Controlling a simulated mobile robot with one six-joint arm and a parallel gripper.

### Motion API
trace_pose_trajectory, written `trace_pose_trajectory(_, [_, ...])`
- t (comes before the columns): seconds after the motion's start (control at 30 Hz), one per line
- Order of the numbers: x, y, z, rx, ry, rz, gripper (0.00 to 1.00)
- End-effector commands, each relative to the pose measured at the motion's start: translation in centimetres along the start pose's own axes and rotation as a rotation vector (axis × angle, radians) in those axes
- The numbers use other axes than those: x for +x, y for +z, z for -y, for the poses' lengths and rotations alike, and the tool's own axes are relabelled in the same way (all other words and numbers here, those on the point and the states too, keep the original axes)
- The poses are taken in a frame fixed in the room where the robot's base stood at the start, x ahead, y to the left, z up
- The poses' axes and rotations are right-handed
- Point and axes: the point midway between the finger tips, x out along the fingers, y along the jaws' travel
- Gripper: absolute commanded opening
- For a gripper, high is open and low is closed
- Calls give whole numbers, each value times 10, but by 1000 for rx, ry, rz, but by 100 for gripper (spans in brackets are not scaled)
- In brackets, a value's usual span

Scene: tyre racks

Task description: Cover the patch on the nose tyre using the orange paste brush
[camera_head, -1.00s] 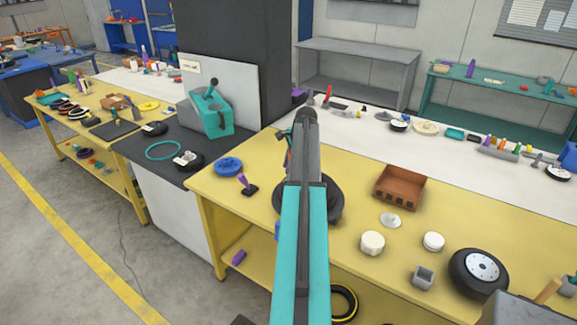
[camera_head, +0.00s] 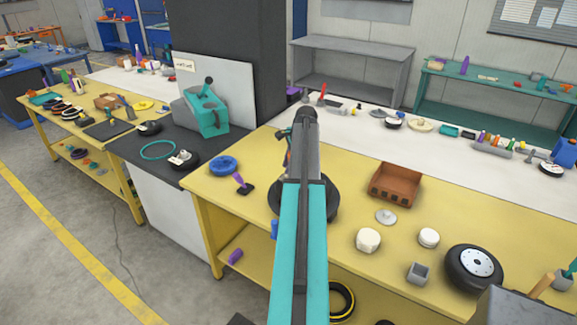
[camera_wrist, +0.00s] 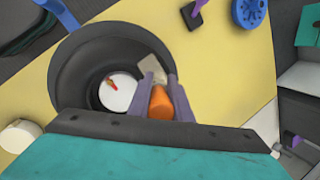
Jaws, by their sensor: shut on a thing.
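My gripper (camera_wrist: 160,98) is shut on the orange paste brush (camera_wrist: 160,106) in the wrist view. The orange part sits between its two purple-grey fingers, and a pale, squarish head (camera_wrist: 152,70) sticks out past them. Behind the brush is a large black tyre (camera_wrist: 70,72) lying flat on the yellow bench. A round white disc (camera_wrist: 113,100) with a small orange-red mark shows in its middle. I cannot tell whether the brush touches the tyre. In the head view the tyre (camera_head: 333,206) is partly hidden behind my arm, and the gripper and brush are hidden.
A brown open box (camera_head: 396,186) stands right of the tyre on the yellow bench. A white-hubbed wheel (camera_head: 474,268), a small grey cup (camera_head: 419,273) and white round pieces (camera_head: 368,240) lie nearer. A blue wheel (camera_head: 223,165) and a purple-handled tool (camera_head: 242,185) lie left.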

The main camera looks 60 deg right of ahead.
Motion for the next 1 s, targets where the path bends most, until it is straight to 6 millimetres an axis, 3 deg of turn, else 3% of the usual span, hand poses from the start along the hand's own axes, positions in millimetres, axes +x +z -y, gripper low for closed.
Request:
trace_pose_trajectory(0.5, [8,13,16,-1,-1,0,0])
trace_pose_trajectory(1.0, [7,11,13,0,0,0,0])
